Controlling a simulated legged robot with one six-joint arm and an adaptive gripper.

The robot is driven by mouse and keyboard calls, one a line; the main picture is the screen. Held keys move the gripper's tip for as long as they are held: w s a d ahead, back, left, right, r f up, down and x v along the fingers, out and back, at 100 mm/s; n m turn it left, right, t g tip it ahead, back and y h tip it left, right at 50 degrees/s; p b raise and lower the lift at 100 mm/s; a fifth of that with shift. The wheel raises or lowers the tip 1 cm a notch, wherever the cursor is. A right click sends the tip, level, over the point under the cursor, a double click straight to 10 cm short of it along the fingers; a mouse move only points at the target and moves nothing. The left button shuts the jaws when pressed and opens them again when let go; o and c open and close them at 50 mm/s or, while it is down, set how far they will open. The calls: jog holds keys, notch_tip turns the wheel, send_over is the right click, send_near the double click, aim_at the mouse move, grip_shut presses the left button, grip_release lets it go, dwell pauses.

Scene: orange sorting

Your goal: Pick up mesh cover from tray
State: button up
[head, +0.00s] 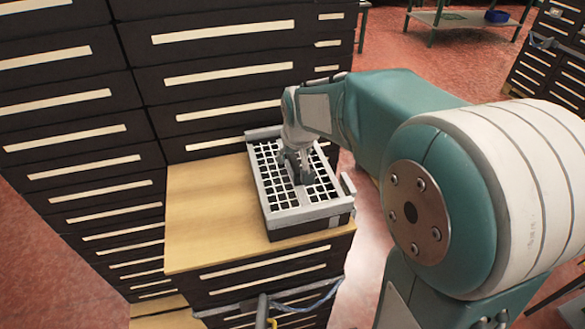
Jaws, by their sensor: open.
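The tray (309,218) is a dark box with a grey rim, sitting on the right part of the wooden top of a low cabinet. The mesh cover (277,189), a light grid with dark square openings, lies over the tray inside the rim. My gripper (302,178) points down over the middle of the mesh cover, with its dark fingers at or just above the grid. It is open. Whether the fingers touch the mesh cannot be told. My gripper and wrist hide the middle and far right of the mesh.
Tall dark drawer cabinets (220,75) stand close behind and to the left. The wooden top (205,215) is bare left of the tray. A cable and a pipe (262,310) are at the lower front. A green table (460,18) stands far back on the red floor.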

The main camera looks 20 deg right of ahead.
jog(key=shift+x, duration=1)
grip_shut()
jog(key=shift+r, duration=0.1)
jog(key=shift+r, duration=0.1)
